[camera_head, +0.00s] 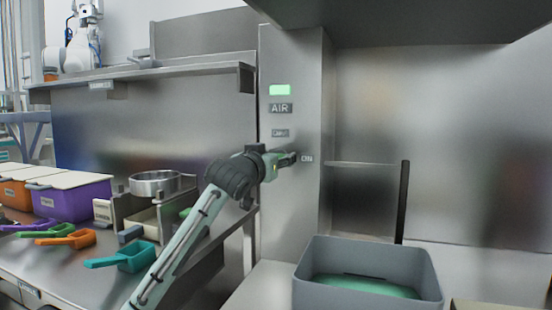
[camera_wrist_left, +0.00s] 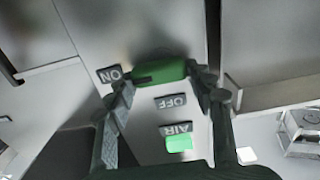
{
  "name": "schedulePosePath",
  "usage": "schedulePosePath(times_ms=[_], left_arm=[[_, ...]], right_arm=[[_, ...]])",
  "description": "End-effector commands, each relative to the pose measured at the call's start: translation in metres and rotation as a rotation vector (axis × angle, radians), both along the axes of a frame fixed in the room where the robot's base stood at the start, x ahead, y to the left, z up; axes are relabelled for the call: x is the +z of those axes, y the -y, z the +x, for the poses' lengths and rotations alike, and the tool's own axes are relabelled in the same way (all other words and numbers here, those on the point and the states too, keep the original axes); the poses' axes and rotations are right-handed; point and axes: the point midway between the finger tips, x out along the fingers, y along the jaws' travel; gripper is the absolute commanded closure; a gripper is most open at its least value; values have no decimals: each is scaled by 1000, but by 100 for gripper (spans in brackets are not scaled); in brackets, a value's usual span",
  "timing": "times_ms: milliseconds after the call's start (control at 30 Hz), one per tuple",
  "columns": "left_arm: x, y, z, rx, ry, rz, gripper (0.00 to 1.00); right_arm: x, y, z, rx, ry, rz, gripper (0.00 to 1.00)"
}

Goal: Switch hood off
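The hood's switch panel is a steel column (camera_head: 291,215). It bears a lit green lamp (camera_head: 280,90), an AIR label (camera_head: 280,108), an OFF label (camera_head: 280,133) and an ON label (camera_head: 307,158). A green switch knob (camera_wrist_left: 162,72) lies crosswise in the left wrist view, with its dark end toward the ON label (camera_wrist_left: 110,74). My left gripper (camera_head: 285,160) is at the panel below OFF. Its fingertips (camera_wrist_left: 163,82) stand apart at the knob's two ends; whether they press on it I cannot tell. My right gripper is not in view.
A grey bin (camera_head: 368,262) with green contents stands at the lower right. A shelf (camera_head: 150,74) runs along the left wall. Colored scoops (camera_head: 122,257), a metal ring-like pan (camera_head: 155,183) and a purple bin (camera_head: 72,205) fill the left counter.

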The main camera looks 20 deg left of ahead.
Motion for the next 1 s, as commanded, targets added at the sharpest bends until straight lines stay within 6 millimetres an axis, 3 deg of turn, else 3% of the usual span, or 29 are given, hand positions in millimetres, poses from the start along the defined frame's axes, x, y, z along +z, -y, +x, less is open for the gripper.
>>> schedulePosePath(times_ms=[33,167,567,1000], left_arm=[[0,0,0,0,0,0,59],[0,0,0,0,0,0,76],[0,0,0,-1,-5,-80,76],[1,-2,0,-1,-16,-447,76]], right_arm=[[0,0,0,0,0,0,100],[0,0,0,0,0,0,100],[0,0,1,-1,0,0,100],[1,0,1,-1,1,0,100]])
